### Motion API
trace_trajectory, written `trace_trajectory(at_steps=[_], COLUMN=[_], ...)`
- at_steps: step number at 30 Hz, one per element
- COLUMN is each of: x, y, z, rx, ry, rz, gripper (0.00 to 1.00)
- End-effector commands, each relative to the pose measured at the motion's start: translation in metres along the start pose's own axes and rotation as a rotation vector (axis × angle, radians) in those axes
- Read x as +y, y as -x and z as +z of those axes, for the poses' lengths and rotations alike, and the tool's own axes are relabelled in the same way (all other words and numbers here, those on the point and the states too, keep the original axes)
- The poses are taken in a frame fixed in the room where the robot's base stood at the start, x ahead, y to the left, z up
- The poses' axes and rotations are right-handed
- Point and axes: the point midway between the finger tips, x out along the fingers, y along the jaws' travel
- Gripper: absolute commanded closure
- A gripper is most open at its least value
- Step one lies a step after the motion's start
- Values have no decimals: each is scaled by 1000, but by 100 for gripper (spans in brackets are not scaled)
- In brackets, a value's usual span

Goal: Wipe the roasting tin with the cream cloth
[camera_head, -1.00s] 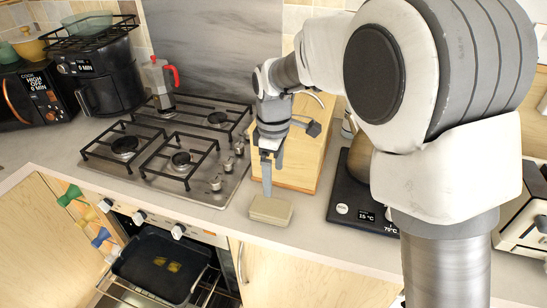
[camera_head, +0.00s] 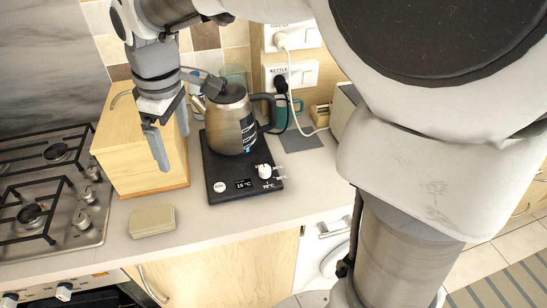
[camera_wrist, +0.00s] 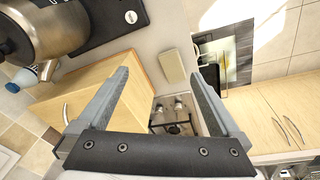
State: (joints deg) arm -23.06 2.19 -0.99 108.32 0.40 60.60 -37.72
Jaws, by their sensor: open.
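The cream cloth (camera_head: 152,221), a folded flat block, lies on the worktop in front of the wooden box. It also shows in the wrist view (camera_wrist: 172,67). My gripper (camera_head: 174,150) is open and empty, raised above the worktop in front of the box and apart from the cloth. In the wrist view its two fingers (camera_wrist: 160,73) stand wide apart. The roasting tin is out of the head view now. In the wrist view a dark shape beyond the right finger may be the oven with the tin; I cannot tell its outline.
The wooden box (camera_head: 140,150) stands just behind the cloth. A kettle (camera_head: 231,120) sits on a black base (camera_head: 222,186) to its right. The gas hob (camera_head: 40,190) is at left. Worktop right of the base is bare in front.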

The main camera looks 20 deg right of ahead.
Motion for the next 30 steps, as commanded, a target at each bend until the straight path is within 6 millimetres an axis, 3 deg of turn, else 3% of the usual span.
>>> trace_trajectory(at_steps=[1, 6, 15, 21, 30], x=[1, -4, -33, -49, -53], y=[12, 38, 52, 46, 44], z=[20, 79, 171, 203, 211], rx=[21, 87, 213, 271, 285], ry=[-78, -342, -786, -969, -1017], rz=[21, 85, 190, 230, 238], gripper=[0, 0, 0, 0, 0])
